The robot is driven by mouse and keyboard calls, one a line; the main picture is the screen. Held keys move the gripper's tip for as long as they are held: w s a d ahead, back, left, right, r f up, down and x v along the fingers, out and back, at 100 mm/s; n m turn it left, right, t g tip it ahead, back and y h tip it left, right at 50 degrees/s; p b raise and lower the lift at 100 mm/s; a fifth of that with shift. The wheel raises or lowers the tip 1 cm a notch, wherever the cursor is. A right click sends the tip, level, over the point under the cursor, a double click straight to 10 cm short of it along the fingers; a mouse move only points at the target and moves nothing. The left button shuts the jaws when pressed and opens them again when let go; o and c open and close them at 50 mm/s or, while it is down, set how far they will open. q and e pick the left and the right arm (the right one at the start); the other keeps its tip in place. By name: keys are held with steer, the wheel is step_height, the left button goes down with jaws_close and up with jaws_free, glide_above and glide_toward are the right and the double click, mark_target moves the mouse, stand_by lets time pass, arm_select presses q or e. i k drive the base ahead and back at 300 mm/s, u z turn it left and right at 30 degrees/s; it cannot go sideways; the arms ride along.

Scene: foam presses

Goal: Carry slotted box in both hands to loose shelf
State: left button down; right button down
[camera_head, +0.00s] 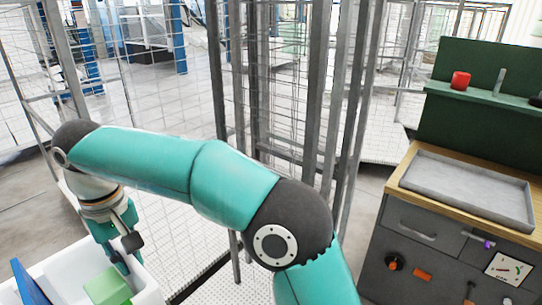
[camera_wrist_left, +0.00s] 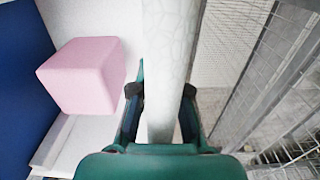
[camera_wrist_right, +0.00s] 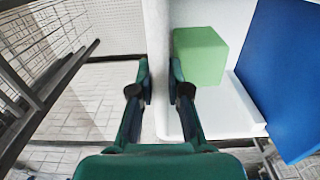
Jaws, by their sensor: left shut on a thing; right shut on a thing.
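The slotted box is a white open box (camera_head: 150,287), cut off at the lower left of the head view. A blue divider (camera_head: 28,283) and a green block (camera_head: 107,287) are inside it. My right gripper (camera_head: 130,246) is shut on a box wall; the right wrist view shows that wall (camera_wrist_right: 157,35) between its fingers (camera_wrist_right: 160,88). In the left wrist view my left gripper (camera_wrist_left: 161,95) is shut on another white wall (camera_wrist_left: 168,50), beside a pink block (camera_wrist_left: 80,75) and the blue divider (camera_wrist_left: 20,75). The left gripper is outside the head view. I cannot identify the loose shelf.
A workbench (camera_head: 400,222) with a grey tray (camera_head: 465,188) stands at the right. Its green back panel (camera_head: 470,65) has a ledge with a red object (camera_head: 461,80). Mesh fencing and metal posts (camera_head: 222,75) stand ahead. Floor shows between fence and bench.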

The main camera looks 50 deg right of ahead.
mark_target(464, 187)
steer(key=z, duration=0.1)
steer(key=i, duration=0.25)
steer(key=z, duration=2.55)
steer(key=i, duration=0.3)
steer(key=z, duration=0.75)
steer(key=i, duration=1.5)
steer(key=u, duration=0.45)
